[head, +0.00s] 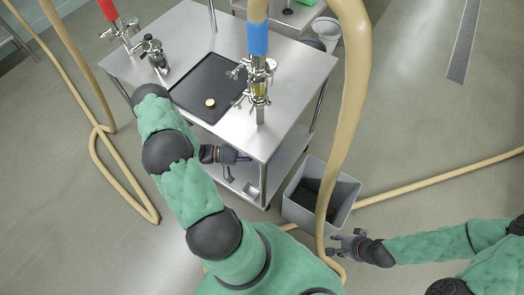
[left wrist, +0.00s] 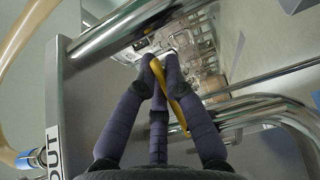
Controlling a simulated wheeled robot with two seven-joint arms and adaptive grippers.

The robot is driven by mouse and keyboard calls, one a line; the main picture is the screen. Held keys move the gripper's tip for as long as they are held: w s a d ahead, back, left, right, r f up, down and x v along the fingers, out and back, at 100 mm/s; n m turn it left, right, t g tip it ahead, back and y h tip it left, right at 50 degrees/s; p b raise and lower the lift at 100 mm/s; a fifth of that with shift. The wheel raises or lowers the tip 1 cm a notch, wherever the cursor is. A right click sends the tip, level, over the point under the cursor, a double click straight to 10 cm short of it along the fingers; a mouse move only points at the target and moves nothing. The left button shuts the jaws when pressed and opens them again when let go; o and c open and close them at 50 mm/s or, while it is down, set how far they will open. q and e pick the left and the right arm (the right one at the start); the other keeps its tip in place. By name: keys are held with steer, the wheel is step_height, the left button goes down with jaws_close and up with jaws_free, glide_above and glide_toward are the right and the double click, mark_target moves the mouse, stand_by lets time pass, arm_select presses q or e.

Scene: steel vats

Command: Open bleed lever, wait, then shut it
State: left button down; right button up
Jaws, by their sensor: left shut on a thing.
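In the left wrist view, the fingers of my left gripper (left wrist: 160,72) are closed around a narrow yellow lever (left wrist: 177,104), which slants down to the right between them. I take it to be the bleed lever. In the head view, my left gripper (head: 238,156) is at the front edge of the steel cart, below the table top, partly behind my own arm. The lever is too small or hidden to make out there. My right gripper (head: 339,242) is low at the right, empty, with its fingers apart, near a beige hose.
The steel cart (head: 292,62) carries a black tray (head: 212,84) with a small round piece (head: 210,102), and clamped fittings. A grey bin (head: 345,190) stands right of it. Beige hoses (head: 345,105) cross the floor. An OUT label (left wrist: 54,152) and steel tubes flank the left gripper.

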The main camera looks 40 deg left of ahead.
arm_select(q)
steer(key=shift+s+a+m+g+h, duration=0.2)
steer(key=shift+m+g+h, duration=0.2)
steer(key=shift+g, duration=0.2)
steer(key=shift+s+a+m+g+h, duration=0.15)
steer(key=shift+m+g+h, duration=0.15)
steer(key=shift+m+g, duration=0.25)
steer(key=c, duration=1.3)
jaws_free()
steer(key=v, duration=1.2)
